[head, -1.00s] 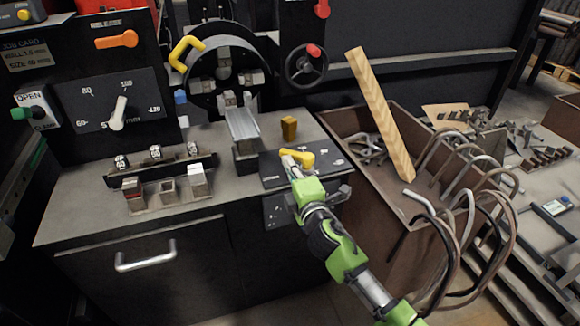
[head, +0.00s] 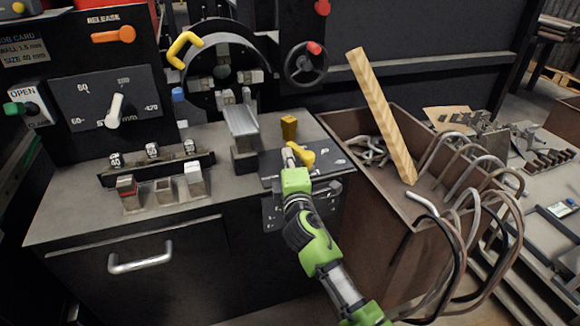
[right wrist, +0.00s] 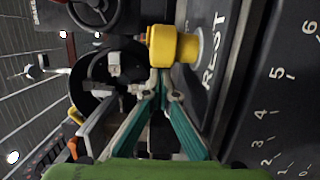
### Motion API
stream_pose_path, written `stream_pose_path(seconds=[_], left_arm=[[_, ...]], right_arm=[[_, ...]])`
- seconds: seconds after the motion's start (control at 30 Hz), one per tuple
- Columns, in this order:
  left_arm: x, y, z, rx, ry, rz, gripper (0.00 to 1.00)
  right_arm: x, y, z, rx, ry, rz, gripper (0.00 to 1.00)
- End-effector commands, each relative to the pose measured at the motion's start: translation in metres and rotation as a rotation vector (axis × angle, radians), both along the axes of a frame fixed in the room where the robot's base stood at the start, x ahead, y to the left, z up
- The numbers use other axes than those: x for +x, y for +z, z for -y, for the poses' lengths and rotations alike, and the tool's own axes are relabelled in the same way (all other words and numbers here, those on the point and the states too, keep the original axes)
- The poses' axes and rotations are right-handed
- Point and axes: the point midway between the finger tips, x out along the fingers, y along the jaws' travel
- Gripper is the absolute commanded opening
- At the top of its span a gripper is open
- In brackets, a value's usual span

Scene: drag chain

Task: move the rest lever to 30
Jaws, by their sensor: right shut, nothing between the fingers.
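The rest lever (head: 302,154) is a short yellow lever on the dark plate (head: 330,161) at the right of the bench. In the right wrist view its yellow body (right wrist: 175,46) sits on a round grey base beside the word REST. My right gripper (head: 289,156) is shut and empty, with its fingertips at the lever's left side. In the right wrist view the teal fingers (right wrist: 166,88) meet close to the yellow body; I cannot tell whether they touch it. The lever's reading on a scale is not legible. My left gripper is not in view.
A grey chute (head: 241,121) and a round chuck (head: 222,68) are to the left. A brown bin (head: 395,210) with bent pipes and a wooden plank (head: 381,115) stands close on the right.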

Motion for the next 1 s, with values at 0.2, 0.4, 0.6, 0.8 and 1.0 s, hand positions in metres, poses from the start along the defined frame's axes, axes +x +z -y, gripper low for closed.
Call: stream_pose_path(seconds=[0.2, 0.4, 0.6, 0.8, 1.0], left_arm=[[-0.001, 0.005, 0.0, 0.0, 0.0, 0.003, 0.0], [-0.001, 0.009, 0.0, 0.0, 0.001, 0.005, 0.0], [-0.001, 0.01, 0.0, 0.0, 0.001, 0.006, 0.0], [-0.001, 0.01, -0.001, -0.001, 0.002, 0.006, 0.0], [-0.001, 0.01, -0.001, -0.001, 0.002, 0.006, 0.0]], right_arm=[[0.011, 0.001, 0.003, 0.0, -0.001, 0.001, 0.0], [0.018, 0.0, 0.006, 0.001, 0.0, 0.0, 0.0], [0.021, 0.001, 0.008, 0.001, 0.001, 0.001, 0.0], [0.021, 0.0, 0.008, 0.001, 0.0, 0.0, 0.0], [0.02, 0.0, 0.008, 0.001, 0.0, 0.0, 0.0]])
